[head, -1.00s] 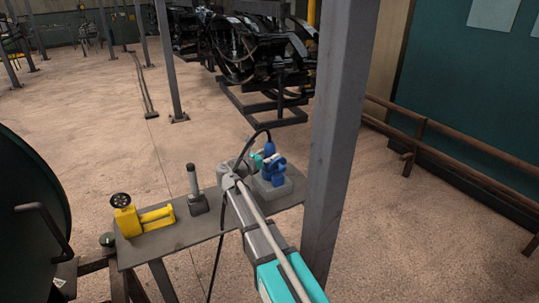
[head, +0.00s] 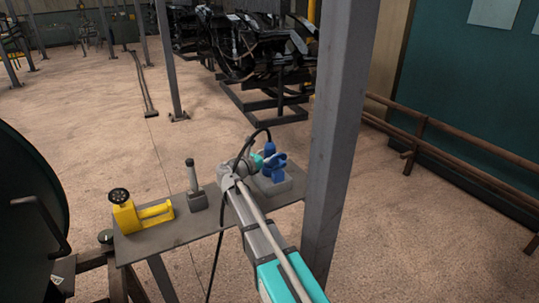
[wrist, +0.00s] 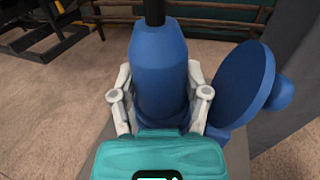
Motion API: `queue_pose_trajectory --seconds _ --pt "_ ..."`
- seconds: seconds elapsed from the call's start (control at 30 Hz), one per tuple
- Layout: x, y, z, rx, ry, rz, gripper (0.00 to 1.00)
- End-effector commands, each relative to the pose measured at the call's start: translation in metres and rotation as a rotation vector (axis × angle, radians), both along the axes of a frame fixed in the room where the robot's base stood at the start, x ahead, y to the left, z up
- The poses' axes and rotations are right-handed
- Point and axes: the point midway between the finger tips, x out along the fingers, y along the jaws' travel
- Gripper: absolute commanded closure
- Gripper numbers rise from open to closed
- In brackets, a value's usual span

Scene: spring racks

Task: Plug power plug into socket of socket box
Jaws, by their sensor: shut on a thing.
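The power plug (wrist: 160,75) is blue with a black cable leaving its top. It stands upright between the fingers of my gripper (wrist: 160,100), which is shut on it in the wrist view. In the head view the plug (head: 269,147) shows above the blue socket box (head: 274,168) at the right end of the small table. In the wrist view the socket box's round blue lid (wrist: 241,84) stands open to the right of the plug. The plug's lower end and the socket opening are hidden behind my gripper, so I cannot tell how deep the plug sits.
The grey table (head: 180,240) also holds a yellow tool (head: 140,212) and a grey device with an upright handle (head: 196,190). A grey steel post (head: 340,130) rises close to the table's right end. The black cable (head: 216,265) hangs past the table's front edge.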

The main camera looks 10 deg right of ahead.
Motion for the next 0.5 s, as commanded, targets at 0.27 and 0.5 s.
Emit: queue_pose_trajectory --seconds 0.27,0.5 --pt "0.0 0.0 -0.0057 -0.001 -0.001 0.0 0.95" --pt "0.0 0.0 -0.0099 -0.001 -0.001 0.0 0.95"
